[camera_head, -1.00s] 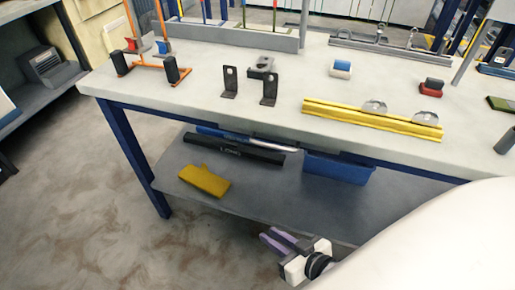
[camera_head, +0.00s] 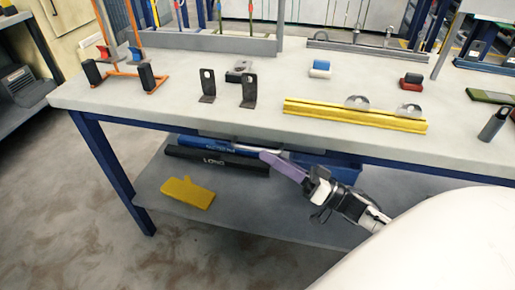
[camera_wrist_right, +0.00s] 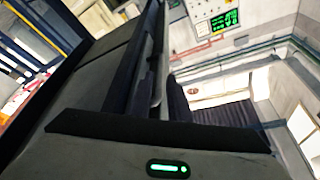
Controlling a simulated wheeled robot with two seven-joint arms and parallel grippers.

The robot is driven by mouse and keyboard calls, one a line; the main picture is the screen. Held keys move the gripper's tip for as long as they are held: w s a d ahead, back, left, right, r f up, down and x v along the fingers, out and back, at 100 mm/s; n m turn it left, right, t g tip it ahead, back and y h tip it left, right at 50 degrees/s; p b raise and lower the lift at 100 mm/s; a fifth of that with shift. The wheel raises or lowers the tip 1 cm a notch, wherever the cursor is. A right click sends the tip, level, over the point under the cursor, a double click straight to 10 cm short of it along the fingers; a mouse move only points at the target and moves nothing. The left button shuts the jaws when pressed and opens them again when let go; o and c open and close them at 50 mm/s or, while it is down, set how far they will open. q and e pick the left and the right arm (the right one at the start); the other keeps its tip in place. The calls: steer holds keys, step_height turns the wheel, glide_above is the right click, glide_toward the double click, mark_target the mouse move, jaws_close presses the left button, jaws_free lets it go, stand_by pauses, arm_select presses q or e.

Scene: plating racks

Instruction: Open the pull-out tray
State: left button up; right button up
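No part is clearly recognisable as a pull-out tray. A thin dark grey strip (camera_head: 225,137) under the tabletop's front edge may be its front, and no gap shows there. My right gripper (camera_head: 267,157) reaches in from the lower right in the head view, its purple finger just below the table edge, in front of the blue bin and beside the black case. I cannot tell whether it touches anything. In the right wrist view, the dark gripper parts (camera_wrist_right: 150,70) fill the middle and their opening is unclear. My left gripper is not in view.
The workbench (camera_head: 170,105) carries a yellow rail (camera_head: 355,115), dark brackets (camera_head: 207,85) and an orange stand (camera_head: 130,75). On the lower shelf (camera_head: 240,212) are a yellow block (camera_head: 187,193), a black case (camera_head: 215,159) and a blue bin (camera_head: 345,170). The floor at left is clear.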

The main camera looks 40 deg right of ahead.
mark_target(257, 148)
steer(key=shift+x, duration=2.2)
jaws_close()
